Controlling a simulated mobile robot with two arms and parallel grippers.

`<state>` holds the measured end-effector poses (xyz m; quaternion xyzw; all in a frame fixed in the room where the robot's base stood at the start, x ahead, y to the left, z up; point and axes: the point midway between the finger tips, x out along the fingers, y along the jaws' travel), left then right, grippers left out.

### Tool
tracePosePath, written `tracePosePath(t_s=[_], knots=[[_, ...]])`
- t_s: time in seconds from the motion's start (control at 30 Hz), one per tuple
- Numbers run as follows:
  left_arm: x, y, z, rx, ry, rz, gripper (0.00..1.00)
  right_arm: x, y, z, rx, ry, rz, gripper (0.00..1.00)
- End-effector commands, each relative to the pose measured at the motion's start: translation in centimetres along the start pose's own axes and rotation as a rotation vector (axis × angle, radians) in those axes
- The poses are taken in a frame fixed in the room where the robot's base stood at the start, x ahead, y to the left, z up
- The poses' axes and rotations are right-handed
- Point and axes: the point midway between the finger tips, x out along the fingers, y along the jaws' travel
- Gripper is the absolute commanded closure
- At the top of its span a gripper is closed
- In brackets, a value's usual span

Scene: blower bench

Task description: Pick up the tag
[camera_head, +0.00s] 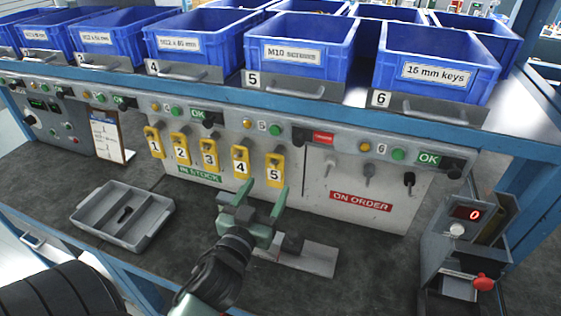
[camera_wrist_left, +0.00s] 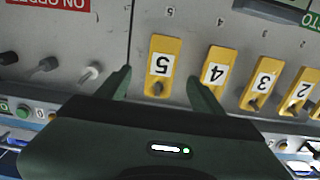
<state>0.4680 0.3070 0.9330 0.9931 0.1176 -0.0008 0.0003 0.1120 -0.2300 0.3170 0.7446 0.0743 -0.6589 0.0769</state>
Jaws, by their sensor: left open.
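My left gripper (camera_head: 263,192) is open and empty just in front of the lower ends of tags 4 and 5. In the left wrist view, which is upside down, tag 5 (camera_wrist_left: 164,48) shows between the spread fingers (camera_wrist_left: 160,88), and tag 4 (camera_wrist_left: 216,76) lies just outside them. I cannot tell whether a finger touches a tag. My right gripper is not in view.
Bare pegs (camera_head: 369,172) stand above the red ON ORDER label (camera_head: 361,201). A grey divided tray (camera_head: 122,214) sits at left on the dark bench. A grey plate (camera_head: 310,259) lies beside my wrist. A device with a red knob (camera_head: 484,282) stands at right. Blue bins (camera_head: 437,62) line the shelf above.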

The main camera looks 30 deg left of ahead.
Motion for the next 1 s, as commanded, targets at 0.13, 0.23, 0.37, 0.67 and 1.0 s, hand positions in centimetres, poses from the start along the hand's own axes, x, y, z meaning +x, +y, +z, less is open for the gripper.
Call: tracePosePath(t_s=[0.13,0.23,0.37,0.67,1.0], knots=[[1.7,0.0,-0.2,0.002,0.002,0.002,0.33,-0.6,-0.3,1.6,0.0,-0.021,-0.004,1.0],[2.9,0.0,-0.1,0.002,0.002,0.002,0.33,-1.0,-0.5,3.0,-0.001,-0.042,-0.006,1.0],[4.8,-0.2,0.0,0.003,0.002,0.001,0.33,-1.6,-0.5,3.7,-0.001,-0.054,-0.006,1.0],[7.4,-0.2,0.3,0.001,-0.001,0.001,0.33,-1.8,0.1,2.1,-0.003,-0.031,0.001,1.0],[7.3,-0.2,0.4,0.0,-0.002,0.0,0.83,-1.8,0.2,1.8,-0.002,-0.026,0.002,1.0]])
